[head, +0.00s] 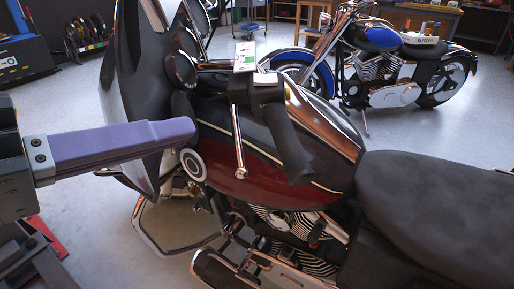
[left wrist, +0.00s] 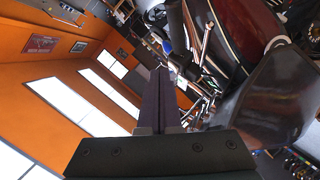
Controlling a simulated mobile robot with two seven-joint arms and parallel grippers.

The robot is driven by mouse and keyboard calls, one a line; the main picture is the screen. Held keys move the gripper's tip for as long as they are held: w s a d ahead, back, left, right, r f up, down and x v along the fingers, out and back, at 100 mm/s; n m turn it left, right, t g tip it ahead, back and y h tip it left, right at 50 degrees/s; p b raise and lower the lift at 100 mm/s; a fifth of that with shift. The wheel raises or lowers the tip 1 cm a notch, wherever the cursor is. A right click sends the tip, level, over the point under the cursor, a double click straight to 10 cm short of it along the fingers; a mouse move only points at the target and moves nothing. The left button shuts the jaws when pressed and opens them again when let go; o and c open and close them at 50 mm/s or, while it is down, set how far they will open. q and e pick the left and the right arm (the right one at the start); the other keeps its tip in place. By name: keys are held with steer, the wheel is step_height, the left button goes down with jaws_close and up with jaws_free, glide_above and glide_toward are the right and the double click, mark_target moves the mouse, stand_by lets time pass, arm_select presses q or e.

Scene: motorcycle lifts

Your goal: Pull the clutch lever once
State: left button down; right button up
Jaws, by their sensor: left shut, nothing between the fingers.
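The near motorcycle has a dark red and black tank (head: 265,165); its black handlebar grip (head: 285,145) points toward me. The clutch lever, a thin chrome bar with a ball end (head: 238,145), hangs beside the grip, on its left. My left gripper (head: 188,130) comes in from the left with its purple fingers shut and empty. In the picture its tips lie left of the lever, apart from it, over the bike's front end. In the left wrist view the fingers (left wrist: 160,85) are closed together, with chrome bars and the dark red tank (left wrist: 232,25) beyond. My right gripper is not in view.
A round chrome-rimmed part (head: 193,164) and a dark fairing (head: 140,90) are close to the left fingers. The black seat (head: 435,205) is at the right. A blue motorcycle (head: 385,60) stands behind on open grey floor.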

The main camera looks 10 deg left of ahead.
arm_select(q)
steer(key=w+a+f+n+t+b, duration=0.1)
steer(key=a+f+n+t+b, duration=0.1)
steer(key=f+b, duration=0.5)
steer(key=w+a+f+n+t+b, duration=0.1)
steer(key=f+b, duration=0.5)
steer(key=b, duration=0.6)
steer(key=a+n+t, duration=0.1)
steer(key=n+t, duration=0.1)
steer(key=n, duration=0.1)
steer(key=shift+w+a+f+b, duration=0.25)
steer(key=shift+f+b, duration=0.05)
steer(key=shift+f, duration=0.1)
steer(key=shift+r, duration=0.1)
steer(key=p, duration=0.2)
glide_toward(239, 131)
steer(key=w+d, duration=0.1)
steer(key=w, duration=0.1)
steer(key=shift+w+d+f, duration=0.4)
steer(key=shift+w+d, duration=0.05)
steer(key=shift+w, duration=0.25)
